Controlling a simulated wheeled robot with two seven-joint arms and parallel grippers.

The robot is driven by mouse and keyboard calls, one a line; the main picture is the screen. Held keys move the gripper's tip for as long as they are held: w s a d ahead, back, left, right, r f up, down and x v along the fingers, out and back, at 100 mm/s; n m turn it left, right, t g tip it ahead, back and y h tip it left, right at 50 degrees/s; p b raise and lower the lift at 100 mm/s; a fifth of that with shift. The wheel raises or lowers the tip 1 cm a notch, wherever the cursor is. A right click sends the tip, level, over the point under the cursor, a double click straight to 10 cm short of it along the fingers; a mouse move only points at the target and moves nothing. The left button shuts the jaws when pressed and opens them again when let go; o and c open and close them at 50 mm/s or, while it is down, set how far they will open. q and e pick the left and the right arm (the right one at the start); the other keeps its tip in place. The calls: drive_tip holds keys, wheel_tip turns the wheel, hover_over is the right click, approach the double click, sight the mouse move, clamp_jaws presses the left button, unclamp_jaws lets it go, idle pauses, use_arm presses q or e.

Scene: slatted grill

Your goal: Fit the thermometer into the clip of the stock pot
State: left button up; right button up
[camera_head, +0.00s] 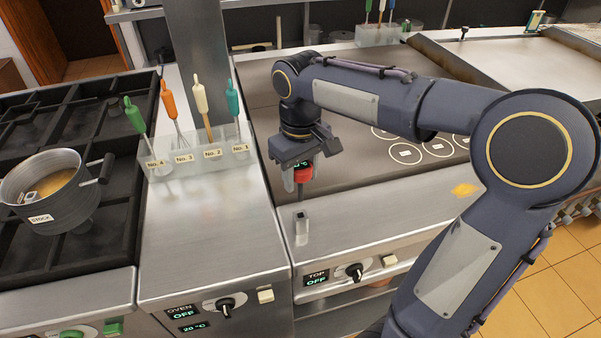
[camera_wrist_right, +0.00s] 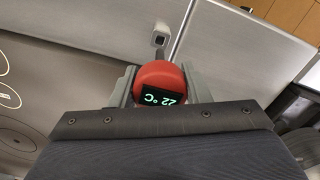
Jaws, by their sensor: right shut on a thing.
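My right gripper (camera_head: 303,170) is shut on the thermometer (camera_head: 304,175), above the front ledge right of the middle counter. The thermometer has a red round head with a dark display reading 22 °C in the right wrist view (camera_wrist_right: 161,84). Its thin stem points down toward a small metal holder (camera_head: 302,228); I cannot tell if the tip is still in it. The stock pot (camera_head: 62,207), grey and labelled STOCK, stands on the left burner with brown liquid inside. A small pale piece, perhaps the clip (camera_head: 30,196), shows at its left inner side. My left gripper is out of view.
A clear rack (camera_head: 203,155) with several coloured-handled utensils stands between pot and gripper. The pot's side handle (camera_head: 100,168) sticks out right. The counter (camera_head: 205,220) before the rack is bare. A dark griddle plate (camera_head: 350,160) lies under my right arm.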

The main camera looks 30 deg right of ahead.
drive_tip(key=shift+r+p, duration=2.75)
drive_tip(key=shift+r, duration=0.3)
